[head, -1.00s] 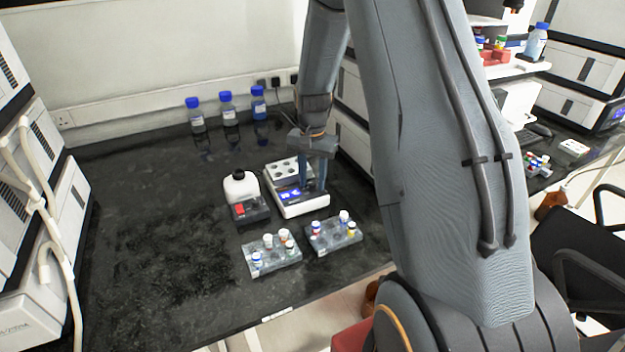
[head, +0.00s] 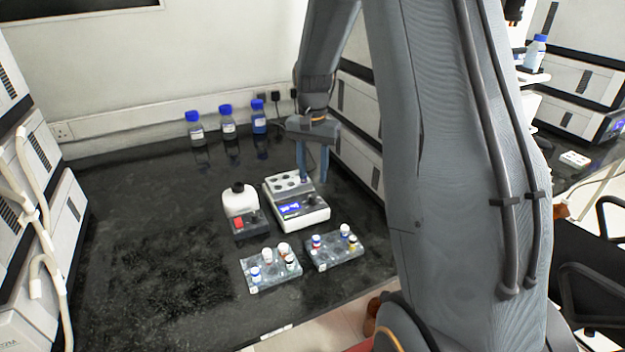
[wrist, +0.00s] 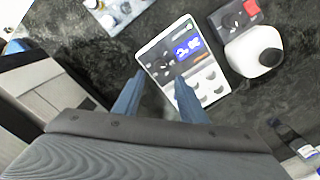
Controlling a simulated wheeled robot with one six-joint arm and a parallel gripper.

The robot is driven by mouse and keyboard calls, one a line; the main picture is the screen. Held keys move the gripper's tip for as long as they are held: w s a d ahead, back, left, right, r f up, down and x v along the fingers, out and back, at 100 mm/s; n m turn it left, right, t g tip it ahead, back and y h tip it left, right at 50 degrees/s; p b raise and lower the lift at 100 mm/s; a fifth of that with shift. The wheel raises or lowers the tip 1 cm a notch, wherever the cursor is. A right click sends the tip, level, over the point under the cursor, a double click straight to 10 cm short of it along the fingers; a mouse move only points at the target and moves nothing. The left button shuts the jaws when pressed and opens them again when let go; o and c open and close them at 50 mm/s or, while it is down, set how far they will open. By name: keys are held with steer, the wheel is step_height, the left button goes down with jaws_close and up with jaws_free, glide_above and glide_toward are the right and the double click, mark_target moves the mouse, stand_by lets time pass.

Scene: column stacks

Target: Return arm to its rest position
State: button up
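My gripper (head: 313,165) hangs above the far right part of a white block device with a blue display (head: 313,219). In the wrist view its two blue fingers (wrist: 155,103) stand apart with nothing between them. The white device (wrist: 205,85) lies below and beyond the fingertips in that view. My arm fills the right middle of the head view and hides part of the bench.
Two vial racks (head: 272,280) (head: 325,262) sit in front. Blue-capped bottles (head: 227,128) line the back wall.

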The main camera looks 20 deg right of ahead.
stand_by(0.5)
steer(key=s+a+n, duration=0.4)
steer(key=s+a, duration=0.2)
steer(key=s, duration=0.5)
steer(key=s+a+r+n, duration=0.1)
steer(key=s+a+n, duration=0.4)
steer(key=s, duration=0.6)
steer(key=shift+s+a+t, duration=0.3)
steer(key=shift+s+a, duration=0.05)
steer(key=shift+a, duration=0.25)
